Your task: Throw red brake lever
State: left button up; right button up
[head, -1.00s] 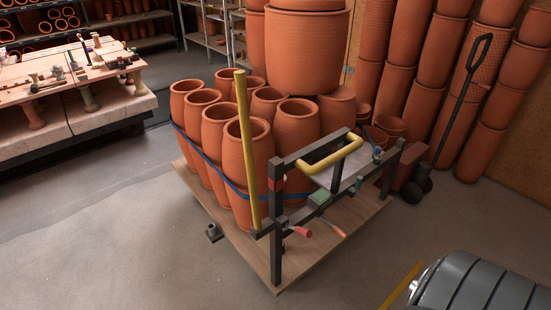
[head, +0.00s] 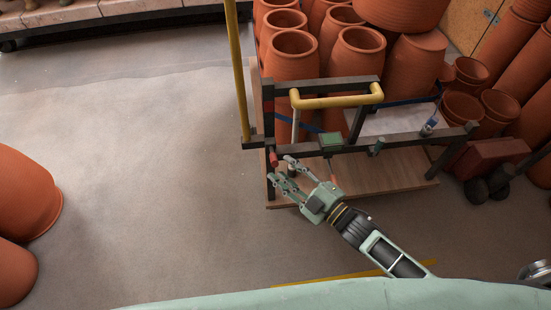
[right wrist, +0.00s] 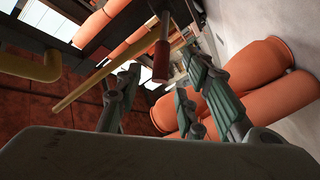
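The red brake lever (head: 274,160) is a short red grip low on the left post of the cart's dark frame (head: 268,115). My right gripper (head: 286,177) is open and empty, just right of and below the red grip in the head view, with its fingers pointing left. In the right wrist view the red grip (right wrist: 161,62) hangs ahead of the spread fingers (right wrist: 158,88). I see no clear contact. My left gripper is out of view.
The cart's wooden deck (head: 385,178) carries several terracotta pots (head: 292,58). A yellow handlebar (head: 335,101) and a yellow upright pole (head: 236,70) stand by the frame. More pots (head: 22,195) stand at left. The floor (head: 130,130) between is clear.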

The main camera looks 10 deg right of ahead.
aim_at(275, 161)
jog(key=x, duration=0.5)
jog(key=shift+f, duration=0.1)
grip_shut()
dwell(0.5)
